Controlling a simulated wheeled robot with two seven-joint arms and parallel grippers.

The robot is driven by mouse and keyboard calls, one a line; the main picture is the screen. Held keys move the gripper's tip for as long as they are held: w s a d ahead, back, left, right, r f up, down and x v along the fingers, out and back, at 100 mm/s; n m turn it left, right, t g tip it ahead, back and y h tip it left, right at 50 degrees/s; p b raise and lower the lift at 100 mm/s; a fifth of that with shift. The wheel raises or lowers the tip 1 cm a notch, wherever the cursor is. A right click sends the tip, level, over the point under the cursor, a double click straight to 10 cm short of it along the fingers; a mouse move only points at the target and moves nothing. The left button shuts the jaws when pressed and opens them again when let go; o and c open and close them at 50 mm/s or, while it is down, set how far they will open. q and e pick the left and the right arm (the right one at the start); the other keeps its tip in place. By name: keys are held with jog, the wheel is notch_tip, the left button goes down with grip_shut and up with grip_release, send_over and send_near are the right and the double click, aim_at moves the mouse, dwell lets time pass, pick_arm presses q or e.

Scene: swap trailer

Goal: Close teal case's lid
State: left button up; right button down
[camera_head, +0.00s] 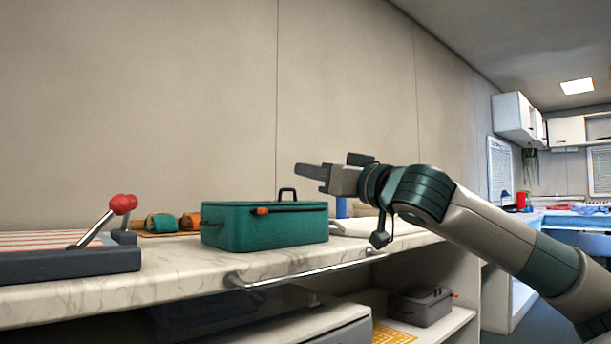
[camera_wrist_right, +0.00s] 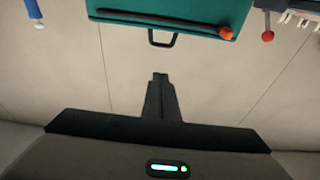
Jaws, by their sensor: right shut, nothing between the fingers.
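The teal case (camera_head: 265,230) stands on the marble counter. Its lid looks down flat on the body, with a dark seam and an orange latch (camera_head: 262,211) along the front top edge. A black handle (camera_head: 287,194) stands up from its top. My right gripper (camera_head: 300,170) is shut and empty, held level above the case's right half, pointing left and apart from it. In the right wrist view the teal case (camera_wrist_right: 190,22) shows at the top, beyond my shut fingers (camera_wrist_right: 160,80). My left gripper is not in view.
A grey device with a red-knobbed lever (camera_head: 123,204) stands left on the counter (camera_head: 200,275). Teal and orange rolls (camera_head: 160,223) lie behind, left of the case. A blue item (camera_head: 341,207) stands right of it. A metal rail (camera_head: 300,272) runs along the front edge. A grey case (camera_head: 420,305) sits on the shelf below.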

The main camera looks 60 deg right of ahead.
jog(key=s+a+f+b, duration=0.1)
jog(key=s+f, duration=0.4)
jog(key=f, duration=0.2)
jog(key=shift+b, duration=0.3)
jog(key=shift+s+f, duration=0.1)
dwell(0.6)
